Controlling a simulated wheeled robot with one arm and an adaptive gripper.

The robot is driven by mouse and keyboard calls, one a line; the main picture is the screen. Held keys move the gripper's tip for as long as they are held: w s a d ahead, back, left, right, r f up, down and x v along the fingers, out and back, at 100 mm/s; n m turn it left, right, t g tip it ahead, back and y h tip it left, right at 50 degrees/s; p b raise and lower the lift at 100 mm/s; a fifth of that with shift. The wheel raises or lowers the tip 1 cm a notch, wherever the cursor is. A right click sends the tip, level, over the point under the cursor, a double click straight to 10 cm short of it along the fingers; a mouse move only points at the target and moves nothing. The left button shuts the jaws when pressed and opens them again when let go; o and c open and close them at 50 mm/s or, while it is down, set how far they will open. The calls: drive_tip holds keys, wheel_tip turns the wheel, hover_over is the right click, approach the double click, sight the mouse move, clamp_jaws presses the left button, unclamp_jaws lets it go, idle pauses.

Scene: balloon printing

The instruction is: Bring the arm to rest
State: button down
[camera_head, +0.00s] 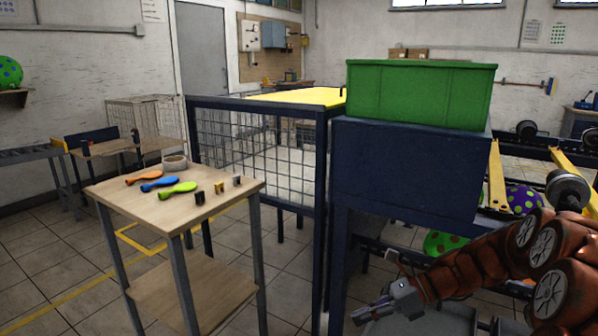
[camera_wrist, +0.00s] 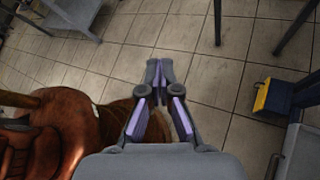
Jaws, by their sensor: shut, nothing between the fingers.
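My arm reaches in from the right edge in the head view, low and bent. My gripper (camera_head: 362,316) is at its end, pointing left and slightly down, in front of the blue stand's legs. In the wrist view my gripper (camera_wrist: 159,68) has its fingertips together with nothing between them, above the tiled floor (camera_wrist: 190,68). It touches no object that I can see.
A green bin (camera_head: 420,95) sits on a blue stand (camera_head: 405,165). A grey tray (camera_head: 440,322) lies below my gripper. Spotted balls (camera_head: 523,199) and rollers are behind my arm.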

drive_tip(key=s+a+r+n+g+h+p, duration=0.25)
drive_tip(key=s+r+n+h+p, duration=0.35)
drive_tip(key=s+r+n+p, duration=0.95)
drive_tip(key=s+d+r+n+h+p, duration=0.3)
drive_tip(key=s+r, duration=0.1)
drive_tip(key=s, duration=0.3)
drive_tip(key=s+d+r+n+t+h+p, duration=0.1)
drive_tip(key=s+d+r+n+h+p, duration=0.2)
drive_tip(key=s, duration=0.5)
drive_tip(key=shift+s+d+r+p, duration=0.25)
drive_tip(key=shift+d+r+p, duration=0.2)
drive_tip(key=shift+r+p, duration=0.35)
drive_tip(key=shift+r+n, duration=0.1)
drive_tip(key=shift+n, duration=0.15)
